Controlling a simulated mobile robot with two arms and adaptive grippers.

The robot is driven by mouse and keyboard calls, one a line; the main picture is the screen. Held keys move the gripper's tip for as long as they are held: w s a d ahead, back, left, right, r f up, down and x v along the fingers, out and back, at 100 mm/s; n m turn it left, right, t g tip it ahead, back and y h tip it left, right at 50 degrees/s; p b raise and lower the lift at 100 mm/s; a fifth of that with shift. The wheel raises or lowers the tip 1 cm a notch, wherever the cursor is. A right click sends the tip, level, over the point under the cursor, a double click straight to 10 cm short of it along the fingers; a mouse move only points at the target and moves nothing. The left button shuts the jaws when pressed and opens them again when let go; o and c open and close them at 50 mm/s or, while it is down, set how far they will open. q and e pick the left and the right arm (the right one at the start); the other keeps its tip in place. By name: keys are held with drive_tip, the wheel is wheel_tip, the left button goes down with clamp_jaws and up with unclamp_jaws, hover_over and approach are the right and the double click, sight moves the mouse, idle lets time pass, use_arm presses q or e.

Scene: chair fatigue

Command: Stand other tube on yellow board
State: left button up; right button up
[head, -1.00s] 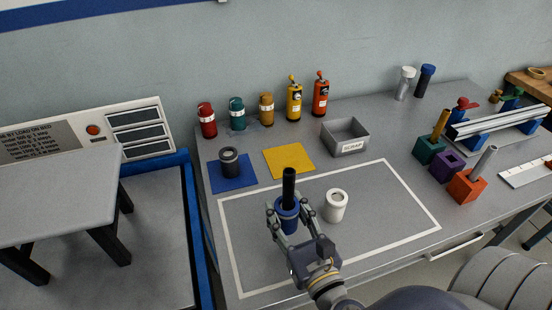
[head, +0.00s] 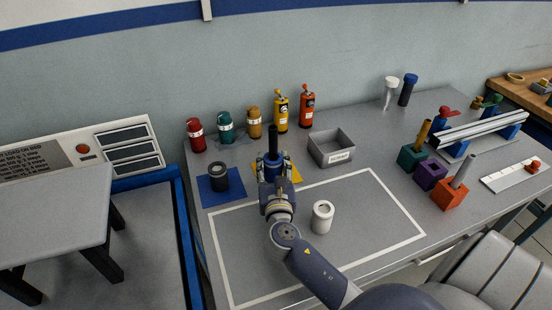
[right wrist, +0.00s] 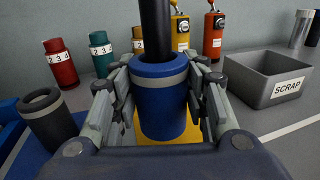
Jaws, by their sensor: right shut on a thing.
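My right gripper (head: 272,180) is shut around a blue tube (right wrist: 160,100) with a grey band. The tube is upright, and a black rod (head: 273,141) sticks up from its top. The held tube is at the yellow board (head: 296,175), which it and my gripper partly cover. In the right wrist view, yellow (right wrist: 206,132) shows behind and beside the tube; whether its base touches the board I cannot tell. A dark grey tube (head: 219,177) stands on the blue board (head: 221,199) to the left. My left gripper is not in view.
A white tube (head: 322,217) stands inside the white outlined area, right of my arm. The SCRAP bin (head: 331,148) is right of the yellow board. Red (head: 195,135), teal (head: 226,128) and mustard (head: 254,122) canisters stand behind the boards.

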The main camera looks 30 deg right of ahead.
drive_tip(key=x, duration=0.4)
drive_tip(key=d+x, duration=0.1)
drive_tip(key=x, duration=0.1)
drive_tip(key=shift+s+d+f, duration=0.1)
drive_tip(key=shift+d+f, duration=0.1)
drive_tip(key=shift+f, duration=0.25)
drive_tip(key=shift+f+b, duration=0.5)
drive_tip(key=shift+f, duration=1.1)
drive_tip(key=shift+f, duration=0.1)
drive_tip(key=o, duration=1.1)
